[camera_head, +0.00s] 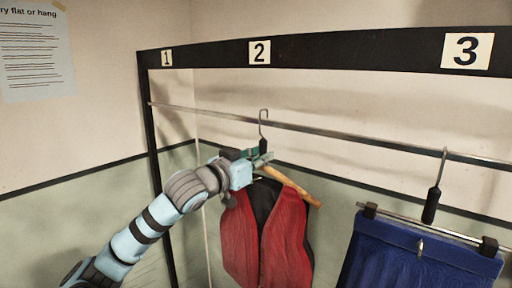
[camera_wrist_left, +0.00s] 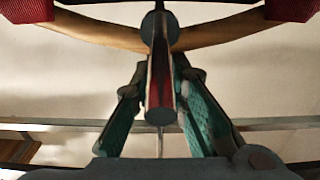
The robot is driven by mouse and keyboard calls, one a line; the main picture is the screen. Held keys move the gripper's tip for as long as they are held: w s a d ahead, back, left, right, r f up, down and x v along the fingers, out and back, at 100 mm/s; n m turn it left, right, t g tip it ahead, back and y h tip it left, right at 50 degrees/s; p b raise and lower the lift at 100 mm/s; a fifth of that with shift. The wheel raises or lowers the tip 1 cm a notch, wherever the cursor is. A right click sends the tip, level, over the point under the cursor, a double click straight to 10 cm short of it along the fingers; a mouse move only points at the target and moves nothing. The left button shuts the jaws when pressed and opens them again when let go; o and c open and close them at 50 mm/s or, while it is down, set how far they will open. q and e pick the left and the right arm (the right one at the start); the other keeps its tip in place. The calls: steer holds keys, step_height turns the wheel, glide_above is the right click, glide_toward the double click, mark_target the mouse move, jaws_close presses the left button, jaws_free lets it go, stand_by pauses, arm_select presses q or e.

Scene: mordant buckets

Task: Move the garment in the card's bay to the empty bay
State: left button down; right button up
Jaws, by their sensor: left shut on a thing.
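A red vest (camera_head: 241,238) with a dark lining hangs on a wooden hanger (camera_head: 294,187) under number 2. My left gripper (camera_head: 262,158) is shut on the hanger's dark neck, just below its metal hook (camera_head: 264,122). The hook is at the rail; I cannot tell whether it bears on it. In the left wrist view the gripper's teal fingers (camera_wrist_left: 162,95) close around the neck, with the wooden hanger (camera_wrist_left: 100,35) and red cloth beyond. Blue clothing (camera_head: 405,262) hangs from a clip hanger (camera_head: 432,205) under number 3. No garment shows under number 1. My right gripper is not in view.
A metal rail (camera_head: 340,137) runs below a black beam (camera_head: 340,54) with number plates. A black post (camera_head: 152,130) stands at the left end. A printed sheet (camera_head: 35,50) is on the left wall. Open rail lies left of the vest.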

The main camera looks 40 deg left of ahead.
arm_select(q)
steer(key=shift+w+r+p, duration=0.2)
steer(key=shift+w+p, duration=0.6)
steer(key=shift+w, duration=0.1)
step_height(320, 180, down, 2)
steer(key=shift+w+f+b, duration=0.1)
steer(key=shift+f+b, duration=0.15)
steer(key=shift+b, duration=0.7)
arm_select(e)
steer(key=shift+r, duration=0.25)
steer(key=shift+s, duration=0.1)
arm_select(q)
steer(key=c, duration=1.5)
jaws_free()
